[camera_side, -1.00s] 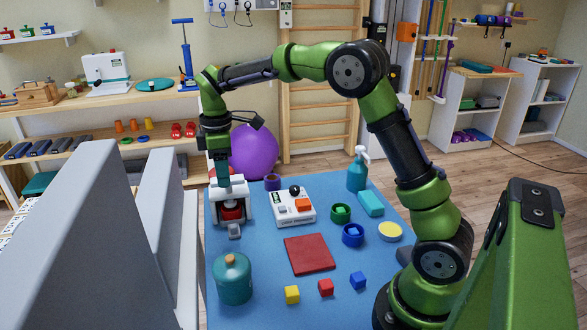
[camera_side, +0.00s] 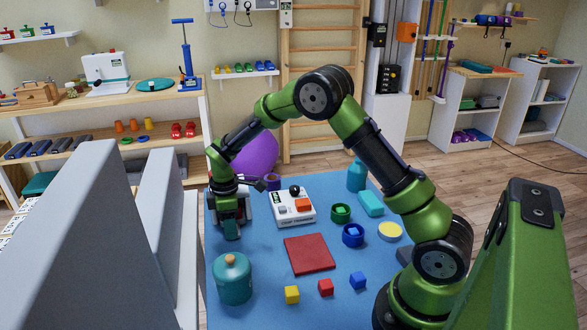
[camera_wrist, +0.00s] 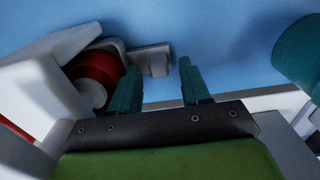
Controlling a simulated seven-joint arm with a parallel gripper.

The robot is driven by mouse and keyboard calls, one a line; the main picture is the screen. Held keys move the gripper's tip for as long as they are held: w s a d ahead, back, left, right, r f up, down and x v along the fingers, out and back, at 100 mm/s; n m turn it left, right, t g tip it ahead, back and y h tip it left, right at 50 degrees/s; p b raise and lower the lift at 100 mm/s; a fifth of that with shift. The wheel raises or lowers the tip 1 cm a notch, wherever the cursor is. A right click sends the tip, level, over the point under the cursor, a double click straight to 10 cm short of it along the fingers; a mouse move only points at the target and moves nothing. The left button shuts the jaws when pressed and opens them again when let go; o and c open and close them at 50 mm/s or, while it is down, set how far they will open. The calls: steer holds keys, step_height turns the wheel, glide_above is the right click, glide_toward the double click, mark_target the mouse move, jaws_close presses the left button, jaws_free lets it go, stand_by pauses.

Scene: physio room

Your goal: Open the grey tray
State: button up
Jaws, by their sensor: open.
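The white device (camera_side: 247,208) stands at the back left of the blue mat, mostly hidden behind my gripper (camera_side: 231,230) in the side view. In the wrist view its white body (camera_wrist: 35,98) and red drum (camera_wrist: 95,72) show at left. The grey tray's small grey tab (camera_wrist: 153,61) juts out beside the drum. My gripper (camera_wrist: 159,66) is open, its two dark teal fingers pointing down toward the mat. The tab appears between the fingertips, nearer the left one; I cannot tell whether it touches. The tab is hidden in the side view.
A teal jar (camera_side: 234,282) stands close in front of my gripper and shows at the right in the wrist view (camera_wrist: 302,55). A red square pad (camera_side: 309,254) lies on the blue mat (camera_side: 270,250).

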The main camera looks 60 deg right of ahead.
jaws_close()
stand_by(0.3)
steer(key=s+a, duration=0.5)
steer(key=shift+s+a, duration=0.3)
steer(key=shift+a, duration=0.05)
jaws_free()
steer(key=shift+r, duration=0.1)
